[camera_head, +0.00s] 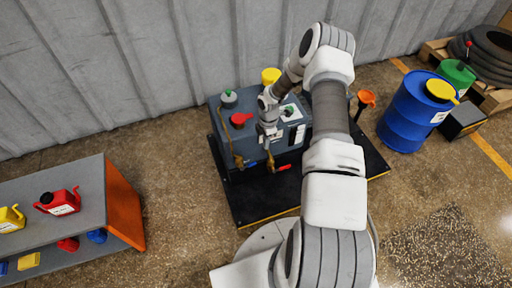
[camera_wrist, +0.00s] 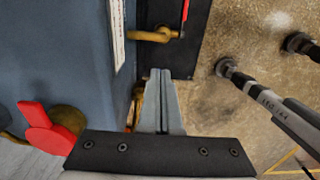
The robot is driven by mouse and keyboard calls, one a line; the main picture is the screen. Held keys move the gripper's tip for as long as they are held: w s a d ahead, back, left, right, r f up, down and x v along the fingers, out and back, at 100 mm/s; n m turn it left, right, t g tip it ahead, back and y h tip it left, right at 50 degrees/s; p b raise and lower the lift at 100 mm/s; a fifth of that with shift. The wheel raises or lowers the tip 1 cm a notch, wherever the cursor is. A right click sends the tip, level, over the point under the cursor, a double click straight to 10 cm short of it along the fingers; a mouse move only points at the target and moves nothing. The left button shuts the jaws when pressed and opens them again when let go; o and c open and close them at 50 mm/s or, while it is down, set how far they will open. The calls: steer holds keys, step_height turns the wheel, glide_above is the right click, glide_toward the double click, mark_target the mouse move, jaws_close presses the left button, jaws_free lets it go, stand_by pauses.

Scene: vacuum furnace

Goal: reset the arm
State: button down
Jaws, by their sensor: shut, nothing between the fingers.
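My arm reaches forward over the blue-grey vacuum furnace unit (camera_head: 225,118) in the head view. My gripper (camera_head: 268,134) is at the front of the unit, close to its brass pipe fittings. In the wrist view the two grey fingers of my gripper (camera_wrist: 160,76) lie together, with nothing between them. The unit's blue-grey wall (camera_wrist: 60,60) is to the left of the fingers. A brass tap (camera_wrist: 155,36) is just beyond the fingertips; I cannot tell whether they touch it. My forearm hides part of the unit's right side.
A red knob (camera_head: 240,119) and a yellow cap (camera_head: 271,75) are on top of the unit, which stands on a black base (camera_head: 250,205). A shelf (camera_head: 90,185) with cans is at left. A blue drum (camera_head: 405,115) is at right. Floor between shelf and base is clear.

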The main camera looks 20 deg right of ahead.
steer(key=shift+d+r, duration=0.3)
steer(key=shift+d, duration=0.25)
steer(key=shift+r, duration=0.1)
